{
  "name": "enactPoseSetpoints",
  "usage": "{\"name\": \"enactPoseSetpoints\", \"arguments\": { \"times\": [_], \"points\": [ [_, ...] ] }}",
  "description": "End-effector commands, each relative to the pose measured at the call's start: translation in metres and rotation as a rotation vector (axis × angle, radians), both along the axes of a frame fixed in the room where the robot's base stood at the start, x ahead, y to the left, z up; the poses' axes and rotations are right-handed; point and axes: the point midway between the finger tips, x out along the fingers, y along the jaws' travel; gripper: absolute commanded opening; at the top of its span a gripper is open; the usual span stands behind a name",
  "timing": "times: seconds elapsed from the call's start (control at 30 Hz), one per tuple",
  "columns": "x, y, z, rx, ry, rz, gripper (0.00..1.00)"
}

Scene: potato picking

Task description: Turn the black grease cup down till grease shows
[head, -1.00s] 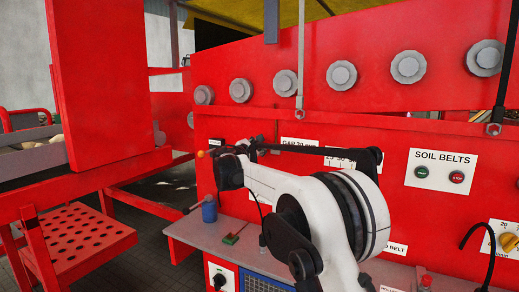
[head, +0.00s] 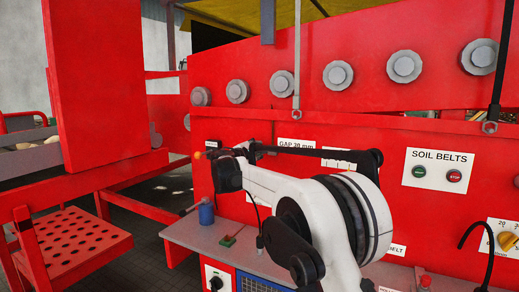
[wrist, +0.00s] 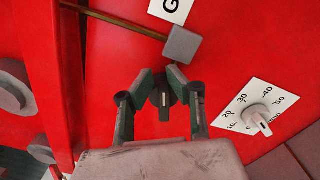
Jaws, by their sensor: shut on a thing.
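The black grease cup (wrist: 164,88) shows in the wrist view between my fingertips, just below a grey block. A light grey mark runs along its front. My gripper (wrist: 162,79) is shut on the cup, with one finger on each side. I see no grease around it. In the head view my gripper's end of the arm (head: 228,172) is near the red machine front, left of centre. The cup cannot be made out there.
In the wrist view, a grey block (wrist: 181,44) on a thin rod sits just above the cup, and a dial plate (wrist: 243,98) is at right. In the head view, a blue container (head: 206,214) stands on the grey ledge (head: 185,232) below my arm.

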Motion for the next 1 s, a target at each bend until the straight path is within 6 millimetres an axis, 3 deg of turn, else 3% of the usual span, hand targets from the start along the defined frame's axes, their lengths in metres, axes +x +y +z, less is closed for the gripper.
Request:
{"name": "enactPoseSetpoints", "arguments": {
  "times": [0.13, 0.17, 0.27, 0.77, 1.0],
  "points": [
    [0.0, 0.004, -0.002, 0.002, 0.002, 0.008, 0.0],
    [0.0, 0.004, -0.002, 0.002, 0.002, 0.008, 0.17],
    [0.0, 0.004, -0.002, 0.002, 0.001, 0.007, 0.3],
    [-0.001, 0.002, 0.0, -0.001, 0.001, 0.002, 0.3],
    [-0.022, 0.011, 0.0, -0.001, 0.0, 0.004, 0.3]
  ]
}}
